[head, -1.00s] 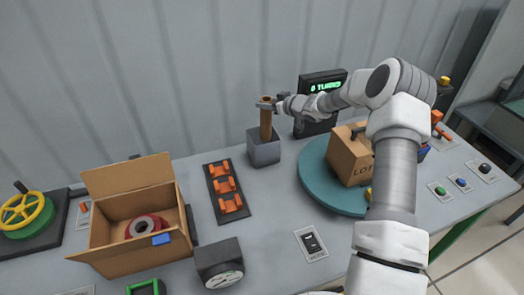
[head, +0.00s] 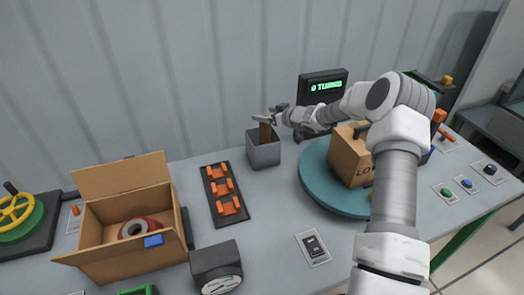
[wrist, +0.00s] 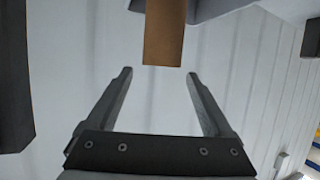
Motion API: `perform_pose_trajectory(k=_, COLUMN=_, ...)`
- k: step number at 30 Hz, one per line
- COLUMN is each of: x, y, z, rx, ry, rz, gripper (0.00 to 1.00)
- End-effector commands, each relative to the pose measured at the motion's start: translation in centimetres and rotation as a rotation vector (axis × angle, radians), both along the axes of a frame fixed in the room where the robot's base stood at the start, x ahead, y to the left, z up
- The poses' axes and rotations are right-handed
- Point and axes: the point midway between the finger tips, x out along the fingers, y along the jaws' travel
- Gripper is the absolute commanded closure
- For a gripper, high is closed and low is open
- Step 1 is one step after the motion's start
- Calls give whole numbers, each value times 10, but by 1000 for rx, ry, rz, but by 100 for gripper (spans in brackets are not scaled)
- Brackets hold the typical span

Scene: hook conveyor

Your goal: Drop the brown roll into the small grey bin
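The brown roll (head: 265,134) stands roughly upright in the small grey bin (head: 264,155); its lower part is hidden by the bin's front wall. My gripper (head: 262,117) is just above the roll's top end, over the bin. In the wrist view my gripper (wrist: 159,73) has its two fingers spread wide apart with nothing between them. The roll (wrist: 165,35) shows there just past the fingertips, apart from both fingers.
A black display (head: 322,98) stands right of the bin. A teal turntable (head: 316,188) bears a cardboard box (head: 346,160). An orange-clipped rack (head: 238,205) lies in front of the bin. An open carton (head: 85,235) holding a red roll (head: 137,228) stands at left.

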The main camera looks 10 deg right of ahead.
Motion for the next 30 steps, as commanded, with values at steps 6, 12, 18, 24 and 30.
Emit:
perform_pose_trajectory(k=6, x=0, y=0, z=0, rx=-1, ry=1, rz=0, gripper=14)
perform_pose_trajectory(k=12, x=-7, y=-5, z=4, rx=-1, ry=-1, rz=-1, gripper=14)
perform_pose_trajectory(k=18, x=-33, y=-21, z=16, rx=-2, ry=0, rz=-1, gripper=14)
perform_pose_trajectory(k=24, x=-70, y=-43, z=34, rx=-2, ry=0, rz=-2, gripper=14)
perform_pose_trajectory(k=30, x=-105, y=-64, z=52, rx=-2, ry=-1, rz=-2, gripper=14)
